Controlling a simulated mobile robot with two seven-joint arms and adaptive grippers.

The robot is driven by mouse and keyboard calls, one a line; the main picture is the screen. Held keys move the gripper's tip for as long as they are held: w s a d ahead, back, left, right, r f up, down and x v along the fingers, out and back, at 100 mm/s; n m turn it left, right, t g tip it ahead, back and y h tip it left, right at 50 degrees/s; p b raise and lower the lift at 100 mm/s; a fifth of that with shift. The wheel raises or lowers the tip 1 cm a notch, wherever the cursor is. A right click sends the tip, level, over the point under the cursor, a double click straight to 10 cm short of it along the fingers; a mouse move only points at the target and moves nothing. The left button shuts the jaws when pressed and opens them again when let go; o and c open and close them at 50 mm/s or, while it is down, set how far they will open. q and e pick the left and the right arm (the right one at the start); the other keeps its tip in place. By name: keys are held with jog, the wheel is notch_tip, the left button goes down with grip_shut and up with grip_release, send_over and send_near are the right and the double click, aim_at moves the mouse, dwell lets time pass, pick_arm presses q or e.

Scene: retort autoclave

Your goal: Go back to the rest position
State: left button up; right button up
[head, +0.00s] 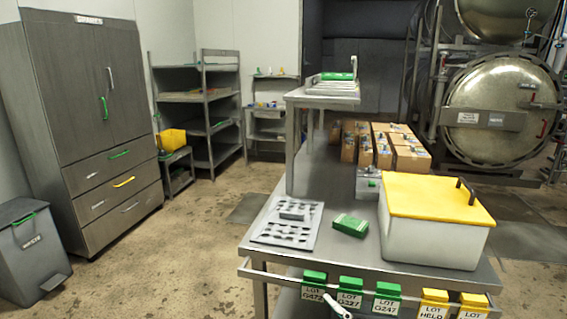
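Neither of my grippers shows in the head view, and no arm of mine can be made out. The steel table (345,256) stands in front of me to the right. On it lie a grey perforated plate (287,236) with a small grey piece on top and a green box (350,226). A white bin with a closed yellow lid (440,200) stands at the table's right side.
Green and yellow lot holders (349,290) hang along the table's front rail. Cardboard boxes (395,146) stand behind, with round retort doors (500,110) at the back right. A grey cabinet (85,110) and waste bin (33,250) stand left. The floor (175,245) between is clear.

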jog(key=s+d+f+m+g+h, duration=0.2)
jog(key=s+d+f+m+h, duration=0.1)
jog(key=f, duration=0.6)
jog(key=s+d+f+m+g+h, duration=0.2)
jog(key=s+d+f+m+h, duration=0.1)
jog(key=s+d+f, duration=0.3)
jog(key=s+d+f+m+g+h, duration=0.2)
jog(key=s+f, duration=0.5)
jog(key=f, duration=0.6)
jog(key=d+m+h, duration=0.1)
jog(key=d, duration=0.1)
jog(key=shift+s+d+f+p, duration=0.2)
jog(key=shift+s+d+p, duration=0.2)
